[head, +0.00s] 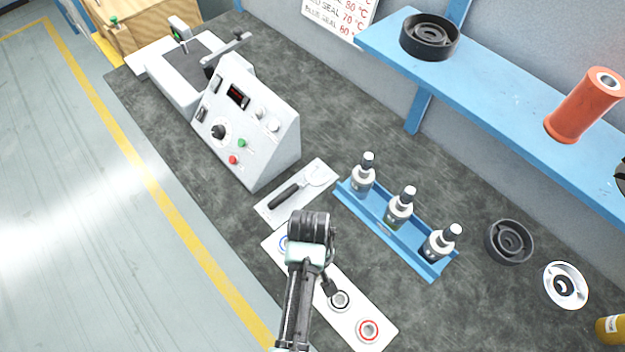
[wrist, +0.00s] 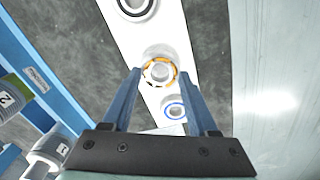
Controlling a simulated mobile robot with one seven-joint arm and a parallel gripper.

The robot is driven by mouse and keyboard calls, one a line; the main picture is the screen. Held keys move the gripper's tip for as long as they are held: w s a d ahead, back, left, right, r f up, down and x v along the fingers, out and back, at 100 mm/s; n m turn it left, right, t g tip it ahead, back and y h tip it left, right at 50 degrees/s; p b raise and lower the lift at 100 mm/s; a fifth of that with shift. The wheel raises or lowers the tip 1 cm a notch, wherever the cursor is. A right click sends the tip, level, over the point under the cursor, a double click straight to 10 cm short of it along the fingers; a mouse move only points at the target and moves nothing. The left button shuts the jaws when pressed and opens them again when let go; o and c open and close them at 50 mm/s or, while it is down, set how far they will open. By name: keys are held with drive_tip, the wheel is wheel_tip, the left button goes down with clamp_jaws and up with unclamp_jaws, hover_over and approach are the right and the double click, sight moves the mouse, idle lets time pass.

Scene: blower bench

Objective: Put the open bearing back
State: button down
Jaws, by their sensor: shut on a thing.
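The open bearing (wrist: 160,72), with an orange-brown ring of balls or cage, sits between the fingertips of my gripper (wrist: 158,75) in the wrist view. My gripper is shut on it, above the white bearing strip (head: 355,312). A pale round seat (wrist: 158,49) shows just behind the bearing; I cannot tell whether the two touch. In the head view my arm hides this part of the strip. The blue-ringed bearing (wrist: 174,110) and the black-ringed bearing (head: 339,300) lie on either side of it. The red-ringed bearing (head: 368,329) is at the near end.
A blue rack (head: 385,232) with three bottles stands right of the strip. A plate with a dark-handled tool (head: 288,194) lies beyond it. The heater console (head: 245,125) stands farther back. Round housings (head: 509,242) are at the right, under a blue shelf (head: 490,85).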

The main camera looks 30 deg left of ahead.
drive_tip(key=shift+f, duration=1.15)
drive_tip(key=shift+c, duration=0.9)
unclamp_jaws()
drive_tip(key=shift+w+f, duration=0.1)
